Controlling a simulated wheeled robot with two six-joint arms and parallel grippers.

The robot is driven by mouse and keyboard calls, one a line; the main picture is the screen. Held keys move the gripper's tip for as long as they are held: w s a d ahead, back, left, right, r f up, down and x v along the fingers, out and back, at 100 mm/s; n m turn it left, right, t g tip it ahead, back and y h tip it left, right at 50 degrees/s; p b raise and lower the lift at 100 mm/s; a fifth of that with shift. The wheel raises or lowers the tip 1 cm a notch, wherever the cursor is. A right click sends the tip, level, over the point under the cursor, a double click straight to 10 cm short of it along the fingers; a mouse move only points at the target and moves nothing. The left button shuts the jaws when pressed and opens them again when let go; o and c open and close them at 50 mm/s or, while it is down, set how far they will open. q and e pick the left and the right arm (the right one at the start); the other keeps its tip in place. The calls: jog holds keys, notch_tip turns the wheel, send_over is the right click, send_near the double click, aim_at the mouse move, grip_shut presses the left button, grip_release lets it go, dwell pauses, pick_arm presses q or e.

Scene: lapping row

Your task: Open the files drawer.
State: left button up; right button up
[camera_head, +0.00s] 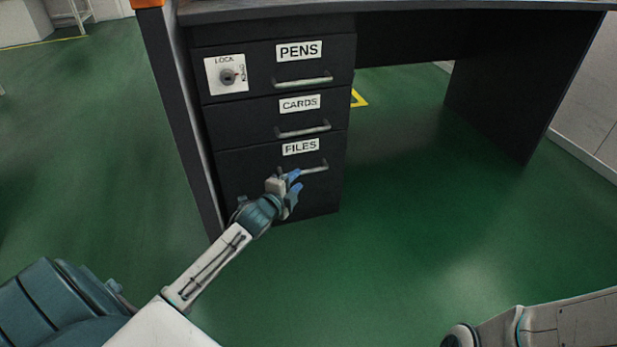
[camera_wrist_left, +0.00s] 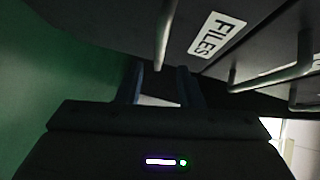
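The files drawer (camera_head: 240,165) is the lowest and tallest of the three dark drawers, with a white FILES label (camera_head: 300,147). Its front looks flush with the drawers above. Its grey bar handle (camera_head: 317,168) is partly hidden by my left gripper (camera_head: 293,188), which is at the handle's left end. In the left wrist view the handle (camera_wrist_left: 164,35) lies ahead of the gap between my two fingers (camera_wrist_left: 161,85). The fingers are apart. I cannot tell whether they touch the bar. My right gripper is out of view.
Above are the cards drawer (camera_head: 240,119) and the pens drawer (camera_head: 257,60), both shut, with a lock plate (camera_head: 226,75) on the pens drawer. The desk top (camera_head: 400,6) overhangs them. The green floor (camera_head: 400,250) in front is clear.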

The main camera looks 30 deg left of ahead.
aim_at(306, 172)
pick_arm(q)
jog(key=shift+w+a+f+b, duration=0.15)
jog(key=shift+w+b, duration=0.4)
jog(key=shift+w, duration=0.6)
jog(key=shift+w+f+b, duration=0.25)
jog(key=shift+w+b, duration=0.35)
jog(key=shift+w, duration=0.55)
jog(key=shift+w+a+f+b, duration=0.15)
jog(key=shift+w+b, duration=0.4)
jog(key=shift+w, duration=0.6)
grip_shut()
